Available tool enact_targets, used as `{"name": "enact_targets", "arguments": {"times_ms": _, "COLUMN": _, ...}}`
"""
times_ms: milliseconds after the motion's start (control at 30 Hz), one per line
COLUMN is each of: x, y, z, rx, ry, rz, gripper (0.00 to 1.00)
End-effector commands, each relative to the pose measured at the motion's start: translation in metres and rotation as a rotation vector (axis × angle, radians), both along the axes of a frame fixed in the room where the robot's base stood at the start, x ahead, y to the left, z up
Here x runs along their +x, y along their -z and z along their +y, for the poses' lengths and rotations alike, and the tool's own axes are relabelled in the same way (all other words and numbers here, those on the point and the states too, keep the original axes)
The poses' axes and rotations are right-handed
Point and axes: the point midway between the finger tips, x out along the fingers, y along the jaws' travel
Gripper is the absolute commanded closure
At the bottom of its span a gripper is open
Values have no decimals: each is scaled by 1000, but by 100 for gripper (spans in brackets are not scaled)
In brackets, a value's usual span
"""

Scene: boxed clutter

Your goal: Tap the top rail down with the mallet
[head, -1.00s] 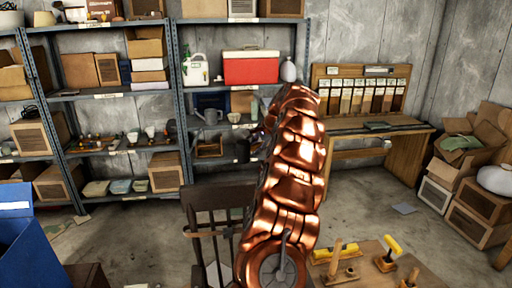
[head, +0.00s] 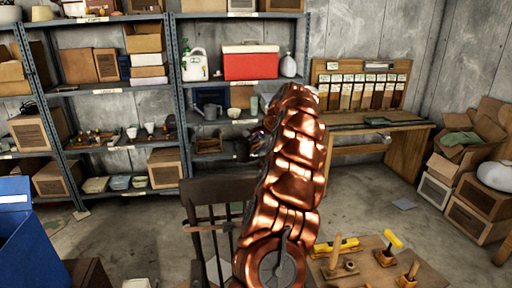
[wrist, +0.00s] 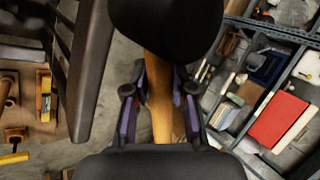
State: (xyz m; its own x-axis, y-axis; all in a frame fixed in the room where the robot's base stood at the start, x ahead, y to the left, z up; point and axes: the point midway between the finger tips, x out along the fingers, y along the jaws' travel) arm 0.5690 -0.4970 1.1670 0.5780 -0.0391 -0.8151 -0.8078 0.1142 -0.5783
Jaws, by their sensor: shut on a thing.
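My gripper (wrist: 160,88) is shut on the wooden handle (wrist: 162,118) of the mallet. The mallet's rounded black head (wrist: 166,25) is beyond the fingertips at the top of the wrist view. The dark top rail (wrist: 92,65) of the chair runs down the wrist view, left of the mallet and apart from it in the picture. In the head view the top rail (head: 210,188) sits above the chair's spindles, left of my copper arm. My arm covers most of the gripper and mallet there. I cannot tell how well the rail is seated.
A low wooden bench (head: 375,270) with yellow and wooden tools is at the lower right. A blue bin (head: 25,235) is at the lower left. Loaded shelves (head: 173,100) and a desk (head: 405,150) line the back. Bare floor lies between.

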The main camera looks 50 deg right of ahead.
Motion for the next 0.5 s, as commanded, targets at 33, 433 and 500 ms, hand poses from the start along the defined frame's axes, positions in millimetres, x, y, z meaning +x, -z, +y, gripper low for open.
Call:
{"name": "enact_targets", "arguments": {"times_ms": 33, "x": 0, "y": -1, "z": 0, "rx": 0, "ry": 0, "rz": -1, "gripper": 100}}
{"name": "enact_targets", "arguments": {"times_ms": 433, "x": 0, "y": 66, "z": 1, "rx": 2, "ry": -1, "rz": 0, "gripper": 100}}
{"name": "enact_targets", "arguments": {"times_ms": 500, "x": 0, "y": 58, "z": 0, "rx": 0, "ry": 0, "rz": -2, "gripper": 100}}
